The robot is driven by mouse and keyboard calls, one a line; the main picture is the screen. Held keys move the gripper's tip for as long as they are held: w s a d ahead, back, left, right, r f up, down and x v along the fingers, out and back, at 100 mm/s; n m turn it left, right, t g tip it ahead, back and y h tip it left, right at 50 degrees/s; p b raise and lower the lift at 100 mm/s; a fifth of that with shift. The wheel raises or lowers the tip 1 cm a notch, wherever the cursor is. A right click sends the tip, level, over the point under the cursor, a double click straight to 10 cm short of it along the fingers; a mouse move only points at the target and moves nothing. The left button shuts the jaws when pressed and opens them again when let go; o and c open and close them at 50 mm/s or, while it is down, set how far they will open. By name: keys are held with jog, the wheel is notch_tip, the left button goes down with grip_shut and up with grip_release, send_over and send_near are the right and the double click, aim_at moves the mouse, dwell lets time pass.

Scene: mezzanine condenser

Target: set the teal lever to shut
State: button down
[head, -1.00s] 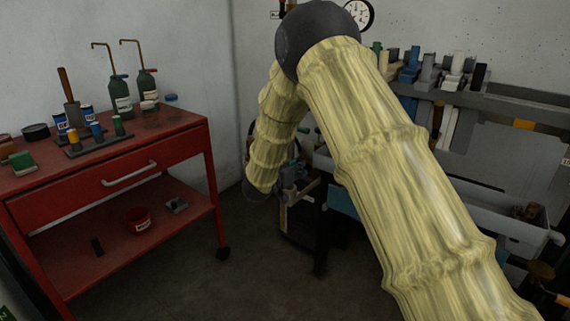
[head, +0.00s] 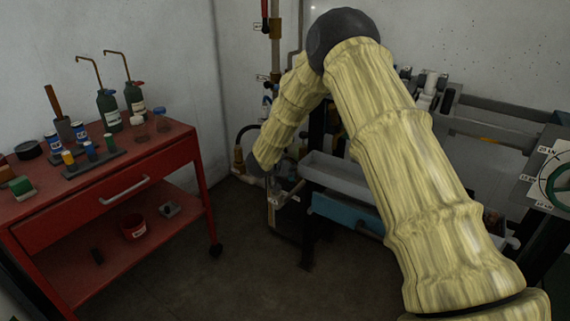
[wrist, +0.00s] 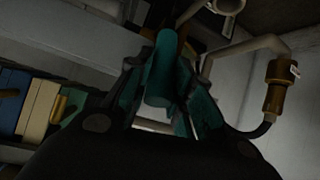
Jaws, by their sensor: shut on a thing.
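In the wrist view, the teal lever (wrist: 158,78) stands between the two dark fingers of my gripper (wrist: 162,70). The fingers are shut on it, with teal also showing on their inner faces. The lever's far end and its mount are hard to make out in the dark. In the head view, my yellow-sleeved arm bends down toward low pipework, and the gripper and lever cannot be made out clearly there.
A red cart (head: 165,165) with bottles and small parts stands at left. A grey trough (head: 345,178) and blue drawer (head: 345,212) lie behind my arm. A green handwheel (head: 556,184) is at far right. A brass fitting (wrist: 279,85) on a pipe is beside my gripper. Floor between is clear.

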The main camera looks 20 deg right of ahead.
jog(key=shift+w+d+r+g+y+p, duration=0.25)
jog(key=shift+d+r+g+y+p, duration=0.3)
jog(key=shift+p, duration=1.5)
jog(key=shift+w+d+f+y+p, duration=0.15)
jog(key=shift+d+y+p, duration=0.15)
jog(key=shift+p, duration=0.65)
jog(key=shift+w+d+f+p, duration=0.1)
jog(key=shift+d+p, duration=0.05)
jog(key=shift+p, duration=0.25)
jog(key=c, duration=1.3)
grip_release()
jog(key=shift+d, duration=0.1)
jog(key=shift+o, duration=0.2)
jog(key=shift+a+r, duration=0.35)
jog(key=shift+r, duration=0.15)
jog(key=v, duration=1.1)
